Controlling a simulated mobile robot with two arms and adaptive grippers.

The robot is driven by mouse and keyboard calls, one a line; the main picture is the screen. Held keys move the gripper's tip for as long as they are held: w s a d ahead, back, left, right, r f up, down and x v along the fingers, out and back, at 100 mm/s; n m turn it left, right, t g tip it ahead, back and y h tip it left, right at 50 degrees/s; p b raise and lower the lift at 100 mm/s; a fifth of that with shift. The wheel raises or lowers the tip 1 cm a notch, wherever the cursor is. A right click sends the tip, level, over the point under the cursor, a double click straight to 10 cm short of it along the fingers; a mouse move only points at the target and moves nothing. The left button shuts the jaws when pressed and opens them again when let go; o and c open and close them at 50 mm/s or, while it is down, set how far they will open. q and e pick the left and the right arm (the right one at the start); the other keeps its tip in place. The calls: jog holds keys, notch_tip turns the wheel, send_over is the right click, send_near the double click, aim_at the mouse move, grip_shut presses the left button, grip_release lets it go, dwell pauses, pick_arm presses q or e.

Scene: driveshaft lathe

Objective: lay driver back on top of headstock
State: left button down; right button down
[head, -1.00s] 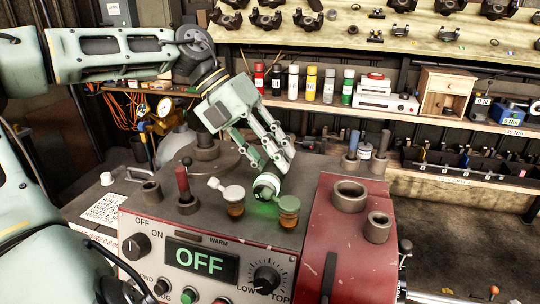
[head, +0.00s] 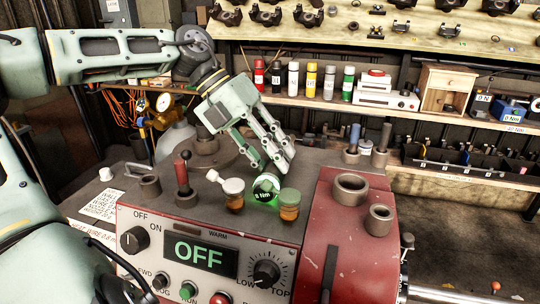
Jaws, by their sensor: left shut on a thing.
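The driver (head: 265,190) shows as a round end with a green-lit "0 Nm" display, just above or on the grey top of the headstock (head: 318,160). I cannot tell whether it touches the top. My left gripper (head: 276,164) reaches down from the upper left and is shut on the driver, its fingers just behind the display. The rest of the driver is hidden. My right gripper is not in view.
Two small amber bottles, one white-capped (head: 234,196) and one green-capped (head: 289,205), stand close beside the driver. A red-handled lever (head: 183,178) and grey rings (head: 350,189) rise nearby. The control panel (head: 205,254) reads "OFF".

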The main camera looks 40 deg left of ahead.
pick_arm(q)
jog(key=shift+s+f, duration=0.15)
jog(key=shift+f, duration=0.25)
jog(key=shift+s+d+f+b, duration=0.1)
jog(key=shift+f+b, duration=0.15)
jog(key=shift+b, duration=0.15)
jog(key=c, duration=1.6)
grip_release()
jog(key=shift+c, duration=0.2)
jog(key=o, duration=0.5)
jog(key=shift+w+f, duration=0.15)
jog(key=shift+w, duration=0.1)
jog(key=shift+c, duration=0.2)
jog(key=shift+s, duration=0.1)
jog(key=v, duration=1.2)
jog(key=shift+r, duration=0.25)
